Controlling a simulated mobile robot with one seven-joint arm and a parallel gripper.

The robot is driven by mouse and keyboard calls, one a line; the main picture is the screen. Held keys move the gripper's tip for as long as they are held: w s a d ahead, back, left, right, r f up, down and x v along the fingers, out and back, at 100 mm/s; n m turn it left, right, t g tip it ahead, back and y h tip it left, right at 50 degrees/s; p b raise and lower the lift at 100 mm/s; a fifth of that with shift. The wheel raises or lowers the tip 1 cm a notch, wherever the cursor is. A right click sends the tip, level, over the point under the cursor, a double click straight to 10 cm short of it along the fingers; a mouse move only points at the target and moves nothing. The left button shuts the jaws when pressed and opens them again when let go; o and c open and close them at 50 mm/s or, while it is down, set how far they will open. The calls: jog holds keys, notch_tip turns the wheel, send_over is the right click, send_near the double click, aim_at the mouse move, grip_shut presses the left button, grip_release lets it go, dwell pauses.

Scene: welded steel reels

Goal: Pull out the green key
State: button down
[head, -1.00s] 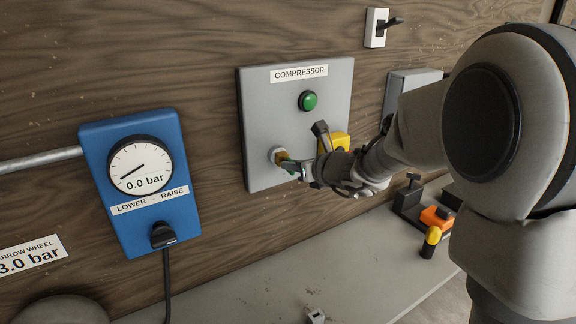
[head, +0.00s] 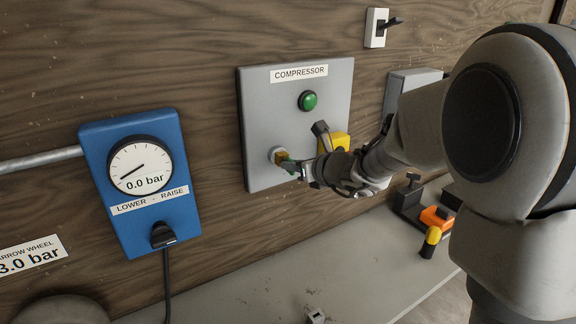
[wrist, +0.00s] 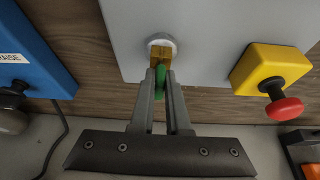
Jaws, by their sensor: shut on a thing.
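The green key (head: 288,165) sits at the round keyhole (head: 278,156) low on the grey compressor panel (head: 262,110). In the wrist view the green key (wrist: 160,82) shows between the two fingers of my gripper (wrist: 160,85), which is shut on it. A brass-coloured part (wrist: 160,56) shows between the key's green head and the pale ring of the keyhole (wrist: 161,41). How deep the key sits in the keyhole cannot be told. In the head view my gripper (head: 291,170) is at the panel's lower left, its fingers partly hiding the key.
A yellow box (wrist: 268,65) with a red knob (wrist: 284,109) is right of the keyhole. A green button (head: 308,101) is above. A blue gauge box (head: 124,230) hangs to the left. An orange item (head: 436,217) is on the bench (head: 240,292) at right.

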jog(key=shift+s+d+b, duration=0.35)
jog(key=shift+s+d, duration=0.05)
jog(key=shift+s, duration=0.15)
dwell(0.5)
jog(key=s+d+b, duration=0.1)
jog(key=s+d, duration=0.2)
jog(key=s, duration=0.2)
jog(key=shift+s+d+f, duration=0.15)
jog(key=shift+d+f, duration=0.05)
jog(key=shift+d, duration=0.1)
dwell(0.6)
